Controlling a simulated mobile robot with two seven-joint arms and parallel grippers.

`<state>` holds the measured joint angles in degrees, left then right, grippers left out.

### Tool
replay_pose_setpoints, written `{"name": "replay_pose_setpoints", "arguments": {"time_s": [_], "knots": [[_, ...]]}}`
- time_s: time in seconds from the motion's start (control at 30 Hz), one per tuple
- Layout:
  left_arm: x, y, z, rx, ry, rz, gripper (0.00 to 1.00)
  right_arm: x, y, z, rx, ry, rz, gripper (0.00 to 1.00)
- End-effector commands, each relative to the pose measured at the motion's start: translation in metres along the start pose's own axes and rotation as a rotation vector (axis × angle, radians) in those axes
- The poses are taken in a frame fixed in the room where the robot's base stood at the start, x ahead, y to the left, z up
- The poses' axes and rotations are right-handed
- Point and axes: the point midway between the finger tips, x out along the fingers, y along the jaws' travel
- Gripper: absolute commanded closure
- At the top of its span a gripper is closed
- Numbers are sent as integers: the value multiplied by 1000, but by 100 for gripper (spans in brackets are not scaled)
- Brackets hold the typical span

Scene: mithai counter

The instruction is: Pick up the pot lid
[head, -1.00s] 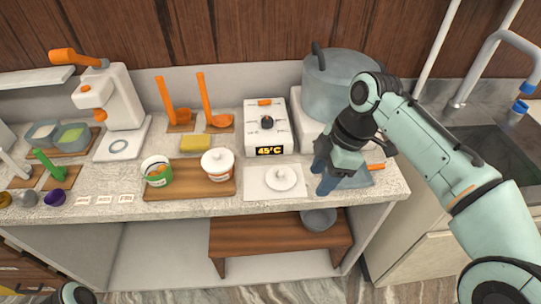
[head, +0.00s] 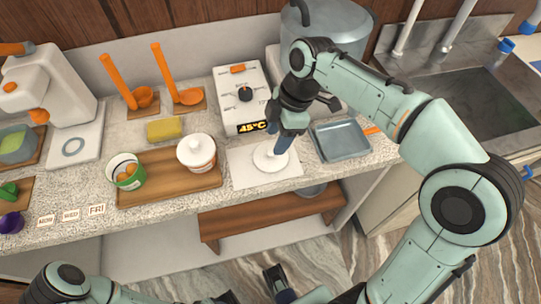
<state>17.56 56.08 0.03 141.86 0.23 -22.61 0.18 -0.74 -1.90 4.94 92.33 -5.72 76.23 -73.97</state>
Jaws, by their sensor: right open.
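The pot lid, a round white lid with a small knob (head: 265,164), lies on a white mat (head: 240,175) near the counter's front edge. My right gripper (head: 279,140) is open and points down right above the lid, its fingers hiding the far part of it and the knob. I cannot tell whether the fingers touch the lid. My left gripper (head: 280,285) shows only partly at the bottom edge.
A grey tray (head: 340,141) lies just right of the mat. A white heater box reading 45°C (head: 241,95) stands behind the mat, and a large steel pot (head: 335,30) stands behind my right wrist. A yellow sponge (head: 164,128) lies further left.

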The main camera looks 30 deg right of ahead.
Motion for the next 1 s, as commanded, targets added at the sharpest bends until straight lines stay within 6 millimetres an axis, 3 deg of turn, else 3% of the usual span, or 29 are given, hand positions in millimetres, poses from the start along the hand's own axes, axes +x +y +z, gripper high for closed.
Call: {"name": "replay_pose_setpoints", "arguments": {"time_s": [0.4,0.7,0.77,0.87,1.0], "knots": [[7,-1,-5,2,15,3,52,50,2,3,1,-1,-2,48],[7,-1,-5,2,16,3,52,54,2,3,1,0,1,48],[7,-1,-5,2,16,3,52,54,2,3,1,0,1,64],[7,-1,-5,2,16,3,52,54,2,3,0,0,1,97],[7,-1,-5,2,15,3,52,54,2,3,0,0,1,100]]}}
